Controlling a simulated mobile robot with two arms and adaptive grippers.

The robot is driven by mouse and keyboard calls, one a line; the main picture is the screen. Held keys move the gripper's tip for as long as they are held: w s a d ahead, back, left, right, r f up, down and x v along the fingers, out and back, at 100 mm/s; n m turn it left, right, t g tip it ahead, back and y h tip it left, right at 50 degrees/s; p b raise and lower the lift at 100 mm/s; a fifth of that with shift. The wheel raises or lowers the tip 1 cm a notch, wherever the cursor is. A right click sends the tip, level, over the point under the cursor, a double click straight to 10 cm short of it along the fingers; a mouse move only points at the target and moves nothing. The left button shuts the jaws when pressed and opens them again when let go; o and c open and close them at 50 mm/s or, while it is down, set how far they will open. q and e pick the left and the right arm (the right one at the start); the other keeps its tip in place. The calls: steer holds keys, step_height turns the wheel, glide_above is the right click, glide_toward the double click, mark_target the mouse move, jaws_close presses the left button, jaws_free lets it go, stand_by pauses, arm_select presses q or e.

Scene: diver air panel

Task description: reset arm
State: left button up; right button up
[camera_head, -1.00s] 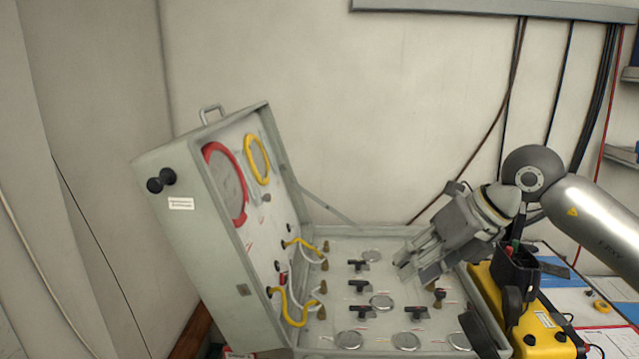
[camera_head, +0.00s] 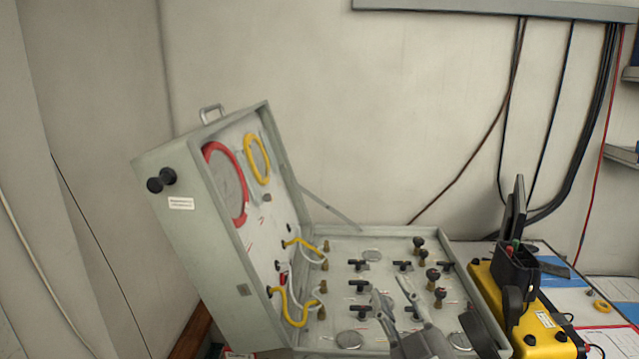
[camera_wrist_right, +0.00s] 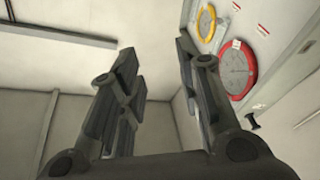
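My right gripper (camera_head: 390,287) is at the bottom of the head view, in front of the open panel case (camera_head: 318,238). Its fingers point up and away, overlapping the panel's lower right part in the picture. The two fingers are spread with nothing between them. The right wrist view also shows the gripper (camera_wrist_right: 157,52) open and empty, with wall and ceiling behind it. Part of the panel's front knobs is hidden behind the fingers. My left gripper is not in view.
The case lid carries a red-ringed gauge (camera_head: 226,184), a yellow ring (camera_head: 257,158) and yellow hoses (camera_head: 290,308). The panel has several black valve handles and dark knobs (camera_head: 432,275). A yellow box (camera_head: 541,338) with a black holder (camera_head: 514,270) stands right of the case.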

steer(key=s+d+f+m+g+h, duration=0.2)
steer(key=f, duration=0.4)
steer(key=s+d+f+m+g+h, duration=0.2)
steer(key=s+d+f+g, duration=0.1)
steer(key=f, duration=0.3)
steer(key=s+d+f+m+g, duration=0.1)
steer(key=s+f+m+g, duration=0.1)
steer(key=s+f+g, duration=0.65)
steer(key=s+d+f+m+g, duration=0.1)
steer(key=s+d+f+g, duration=0.15)
steer(key=s+f, duration=1.05)
step_height(320, 180, down, 31)
steer(key=s+a+g+b, duration=0.1)
steer(key=s+b, duration=0.2)
steer(key=b, duration=0.7)
steer(key=s+d+f+b, duration=0.1)
steer(key=s+f+b, duration=0.2)
steer(key=s+f, duration=0.3)
steer(key=s+d+f+g+b, duration=0.1)
steer(key=s+f+b, duration=0.3)
steer(key=f, duration=0.9)
steer(key=s+d+f+b, duration=0.1)
steer(key=s+f+b, duration=0.2)
steer(key=s+f, duration=0.4)
step_height(320, 180, down, 2)
steer(key=shift+s+f+g, duration=0.15)
steer(key=shift+s+g, duration=0.15)
steer(key=shift+g, duration=0.1)
